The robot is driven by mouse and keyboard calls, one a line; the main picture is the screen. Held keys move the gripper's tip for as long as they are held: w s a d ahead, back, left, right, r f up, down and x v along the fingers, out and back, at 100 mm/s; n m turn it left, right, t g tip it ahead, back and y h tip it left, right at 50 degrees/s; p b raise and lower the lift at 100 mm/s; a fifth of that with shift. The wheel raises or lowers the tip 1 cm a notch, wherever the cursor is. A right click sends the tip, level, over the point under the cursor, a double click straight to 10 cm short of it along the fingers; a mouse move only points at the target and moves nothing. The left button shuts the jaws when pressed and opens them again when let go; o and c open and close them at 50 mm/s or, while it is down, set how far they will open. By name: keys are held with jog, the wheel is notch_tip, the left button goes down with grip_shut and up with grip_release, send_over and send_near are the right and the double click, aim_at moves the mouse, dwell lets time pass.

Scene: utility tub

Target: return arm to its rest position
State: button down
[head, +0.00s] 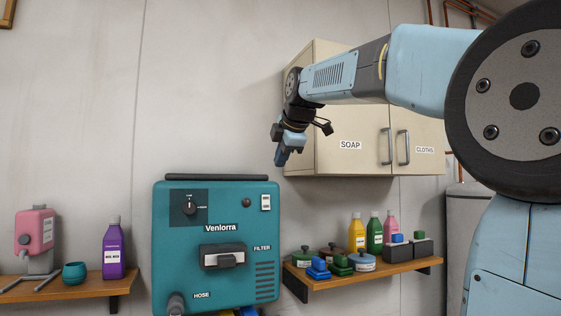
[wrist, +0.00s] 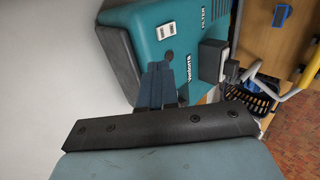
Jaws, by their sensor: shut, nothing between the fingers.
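My gripper (head: 281,160) hangs at the end of my raised arm, pointing down, in the head view. It is shut and empty, above the top right corner of the teal Venlorra machine (head: 177,255) and left of the wall cabinet (head: 335,105). A gap shows between the fingertips and the machine in the head view. In the wrist view the shut blue fingers (wrist: 157,72) appear in front of the machine (wrist: 170,52), with its white switch and filter handle beyond them.
A right shelf (head: 355,275) holds tubs, bottles and sponges. A dark basket (wrist: 250,98) shows in the wrist view. Bare wall lies left of my gripper.

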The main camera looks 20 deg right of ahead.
jog(key=s+f+m+g, duration=0.2)
jog(key=s+f+m, duration=0.7)
jog(key=s+f, duration=0.4)
jog(key=s+a+f+m+g, duration=0.1)
jog(key=s+f+m+g, duration=0.1)
jog(key=s+f+m, duration=0.7)
jog(key=s+f, duration=0.5)
jog(key=f, duration=0.7)
jog(key=shift+s+a+m+h, duration=0.2)
jog(key=shift+a+m+h, duration=0.1)
